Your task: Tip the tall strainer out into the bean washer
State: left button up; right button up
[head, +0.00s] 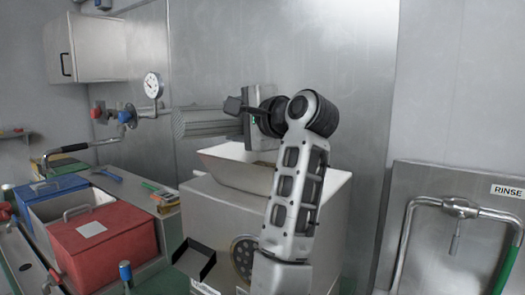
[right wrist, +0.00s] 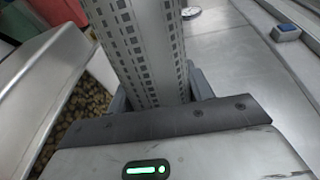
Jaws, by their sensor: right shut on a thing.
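The tall strainer (head: 208,122) is a grey slotted metal cylinder. It lies nearly level, with a round end to the left, above the bean washer (head: 215,215), a big steel box with a flared hopper. My right gripper (head: 242,120) is shut on the strainer. In the right wrist view the strainer (right wrist: 145,45) runs up between the fingers of the gripper (right wrist: 158,95). Brown beans (right wrist: 72,112) lie inside a sloped metal wall at lower left there. The strainer's inside is hidden, and no beans are seen falling. My left gripper is out of view.
A red lidded bin (head: 105,240) and a blue bin (head: 55,190) stand at left. A pipe with a gauge (head: 152,85) comes off the back wall near the strainer. A rinse sink (head: 455,235) is at right. A black tray (head: 194,259) sits at the washer's front.

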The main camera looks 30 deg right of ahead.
jog(key=shift+d+f+m, duration=0.1)
jog(key=shift+f+m, duration=0.15)
jog(key=shift+m, duration=0.15)
